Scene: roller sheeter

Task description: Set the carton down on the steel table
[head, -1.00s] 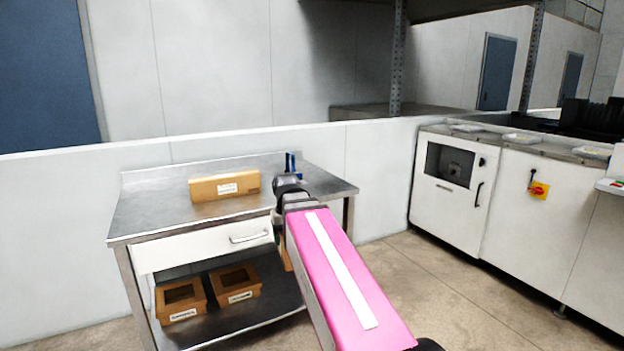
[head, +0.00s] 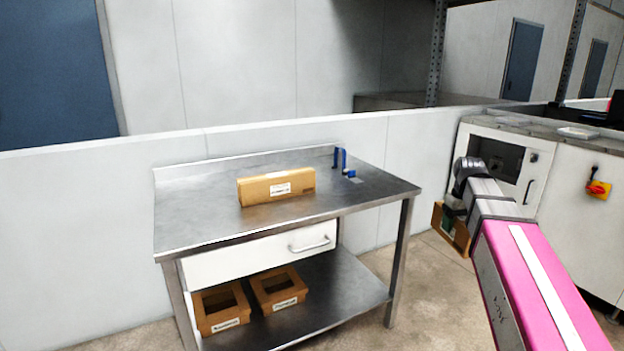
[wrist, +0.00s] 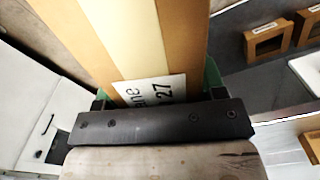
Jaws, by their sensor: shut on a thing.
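My gripper (head: 452,210) is shut on a brown carton (head: 450,232), held in the air to the right of the steel table (head: 385,188) and apart from it. In the wrist view the carton (wrist: 85,25) fills the upper middle, with a pale tape strip and a white label marked 27. Green fingers of my gripper (wrist: 158,85) show at both sides of it. The carton's far end is out of the wrist view. The table has a bare steel top, a white drawer and a lower shelf.
Another labelled carton (head: 277,188) lies on the tabletop, left of centre. A blue upright item (head: 340,160) stands near the back. Two open boxes (head: 222,308) sit on the lower shelf. A white machine cabinet (head: 510,160) stands behind my arm. The tabletop's front and right are clear.

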